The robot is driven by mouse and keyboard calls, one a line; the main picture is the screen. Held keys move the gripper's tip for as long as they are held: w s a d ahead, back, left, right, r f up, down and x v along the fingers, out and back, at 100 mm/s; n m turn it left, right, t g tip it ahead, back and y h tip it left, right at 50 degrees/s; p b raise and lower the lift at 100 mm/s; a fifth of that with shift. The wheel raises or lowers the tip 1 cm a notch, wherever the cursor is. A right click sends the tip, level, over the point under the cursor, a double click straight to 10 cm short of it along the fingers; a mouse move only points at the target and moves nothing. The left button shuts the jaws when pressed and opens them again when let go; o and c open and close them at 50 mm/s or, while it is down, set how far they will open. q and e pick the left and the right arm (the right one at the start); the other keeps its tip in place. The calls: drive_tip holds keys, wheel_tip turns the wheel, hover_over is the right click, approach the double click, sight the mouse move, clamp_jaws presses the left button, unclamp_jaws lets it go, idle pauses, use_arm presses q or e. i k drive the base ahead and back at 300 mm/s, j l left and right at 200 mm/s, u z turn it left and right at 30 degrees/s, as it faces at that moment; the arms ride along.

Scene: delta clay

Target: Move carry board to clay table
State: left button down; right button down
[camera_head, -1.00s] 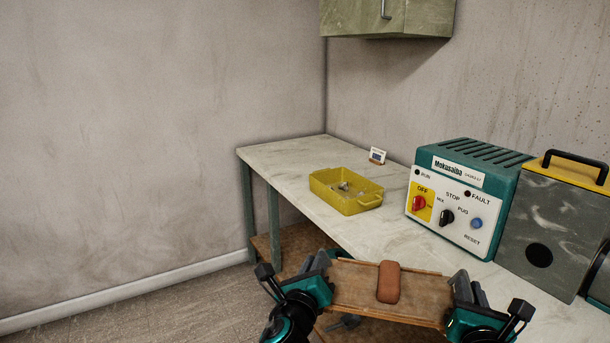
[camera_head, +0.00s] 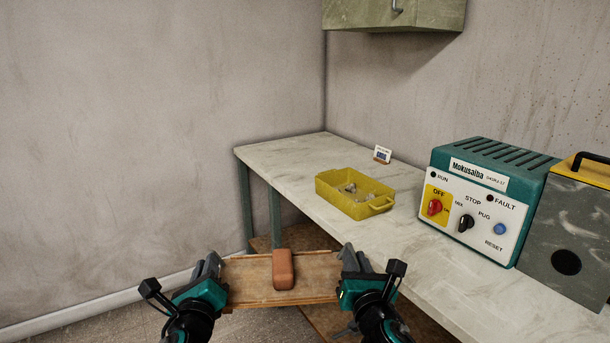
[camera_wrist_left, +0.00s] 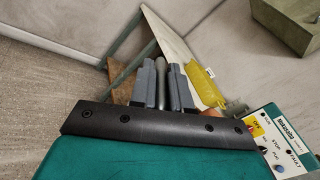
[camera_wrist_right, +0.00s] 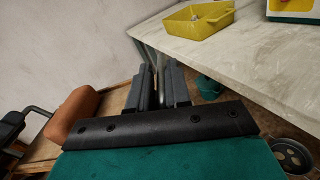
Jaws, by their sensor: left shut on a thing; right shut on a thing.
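The wooden carry board (camera_head: 248,272) is held out in front of me, roughly level, with a reddish-brown clay block (camera_head: 284,269) lying on its middle. My left gripper (camera_head: 212,274) is shut on the board's left end. My right gripper (camera_head: 352,270) is shut on its right end. In the right wrist view the clay block (camera_wrist_right: 75,113) lies on the board (camera_wrist_right: 112,100), left of the jaws. The pale-topped table (camera_head: 285,157) stands beyond and to the right of the board, whose right end is close to the table's front edge.
A yellow tray (camera_head: 330,197) with small bits inside sits on the table, with a small card (camera_head: 382,155) behind it. A teal control box (camera_head: 490,200) and a grey machine (camera_head: 570,235) stand at the right. A cabinet (camera_head: 394,14) hangs above. The table's far left end is clear.

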sight(291, 162)
drive_tip(key=i+j+u, duration=0.1)
drive_tip(key=u, duration=0.2)
drive_tip(key=i+j+u, duration=0.1)
drive_tip(key=i+u, duration=0.5)
drive_tip(key=i, duration=1.05)
drive_tip(key=i+z, duration=0.1)
drive_tip(key=i, duration=0.25)
drive_tip(key=i+j+z, duration=0.1)
drive_tip(key=i, duration=0.2)
drive_tip(key=i+z, duration=0.25)
drive_tip(key=z, duration=0.2)
drive_tip(key=i+j+z, duration=0.2)
drive_tip(key=z, duration=0.2)
drive_tip(key=i+j+z, duration=0.2)
drive_tip(key=z, duration=0.25)
drive_tip(key=i+j+z, duration=0.15)
drive_tip(key=i+z, duration=0.15)
drive_tip(key=z, duration=0.2)
drive_tip(key=i+j+z, duration=0.3)
drive_tip(key=z, duration=0.2)
